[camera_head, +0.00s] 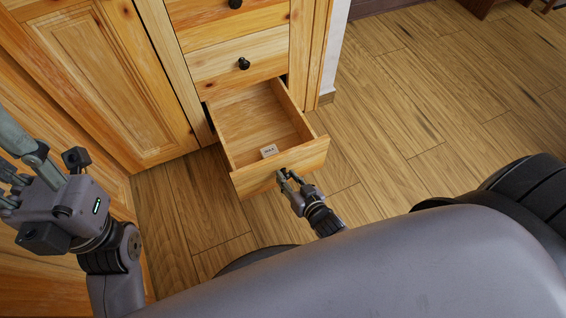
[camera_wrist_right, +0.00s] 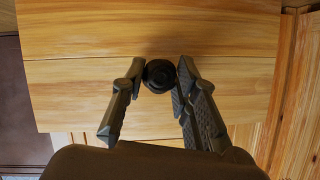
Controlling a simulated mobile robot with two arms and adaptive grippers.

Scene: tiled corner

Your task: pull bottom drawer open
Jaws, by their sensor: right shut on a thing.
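The bottom drawer (camera_head: 238,182) of the wooden cabinet stands pulled well out, with its inside showing in the head view. My right gripper (camera_head: 284,177) is at the drawer front. In the right wrist view my right gripper (camera_wrist_right: 159,78) is shut on the round black knob (camera_wrist_right: 159,74), one finger on each side of it. The drawer front (camera_wrist_right: 90,90) fills most of that view. My left gripper (camera_head: 15,165) is at the left edge, away from the drawer, its fingertips not clear.
Closed drawers with black knobs (camera_head: 244,63) are above the open one. A panelled cabinet door (camera_head: 110,75) is to the left. A white wall edge (camera_head: 336,50) stands right of the cabinet.

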